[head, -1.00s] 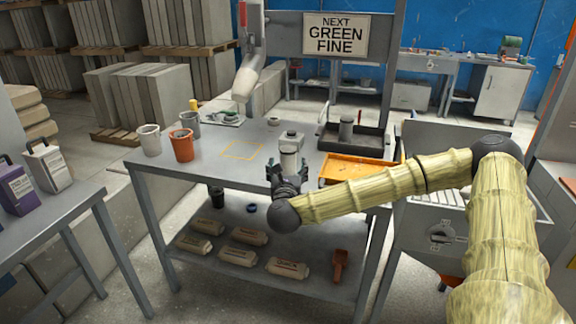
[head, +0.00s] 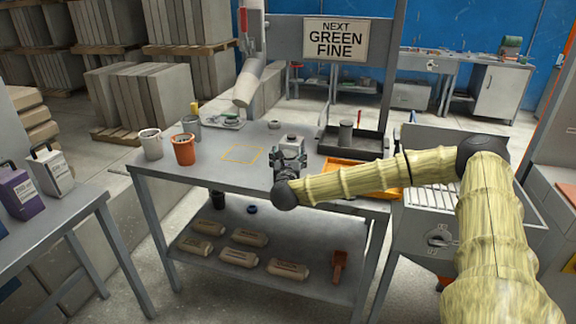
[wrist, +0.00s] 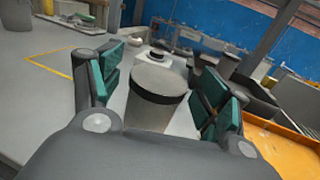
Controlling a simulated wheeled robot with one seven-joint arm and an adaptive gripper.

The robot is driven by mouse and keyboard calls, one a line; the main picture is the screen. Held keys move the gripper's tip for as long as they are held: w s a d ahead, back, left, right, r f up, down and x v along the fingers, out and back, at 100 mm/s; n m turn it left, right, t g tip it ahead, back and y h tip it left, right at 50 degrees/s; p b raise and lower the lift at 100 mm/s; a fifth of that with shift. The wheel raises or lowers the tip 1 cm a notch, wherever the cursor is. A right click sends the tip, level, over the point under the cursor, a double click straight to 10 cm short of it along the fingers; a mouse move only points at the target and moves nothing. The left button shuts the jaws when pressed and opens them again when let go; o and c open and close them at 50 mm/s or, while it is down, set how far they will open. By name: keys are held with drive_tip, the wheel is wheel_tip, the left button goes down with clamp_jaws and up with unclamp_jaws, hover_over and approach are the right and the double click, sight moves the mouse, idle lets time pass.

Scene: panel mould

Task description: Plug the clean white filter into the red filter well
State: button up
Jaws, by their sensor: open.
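My gripper (head: 289,160) is open at the front right of the grey workbench (head: 215,175). In the wrist view, its green-padded fingers (wrist: 163,95) stand on either side of a pale cylinder (wrist: 158,80) with a grey top and a dark band. Whether the pads touch it is unclear, and its lower part is hidden by my gripper. Just behind it is a white block with a dark knob (wrist: 160,56), whose top also shows in the head view (head: 291,138). I cannot tell for sure which piece is the clean white filter. I cannot make out a red filter well.
An orange tray (head: 343,166) lies right of my gripper, with a dark tray (head: 355,145) behind it. An orange bucket (head: 184,152) and a white bucket (head: 151,147) stand at the left. A yellow outline (head: 241,153) marks bare tabletop. A sign (head: 336,38) reads "NEXT GREEN FINE".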

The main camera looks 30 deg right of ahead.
drive_tip(key=shift+w+d, duration=0.2)
drive_tip(key=shift+d, duration=0.05)
drive_tip(key=shift+c, duration=0.2)
drive_tip(key=c, duration=1.5)
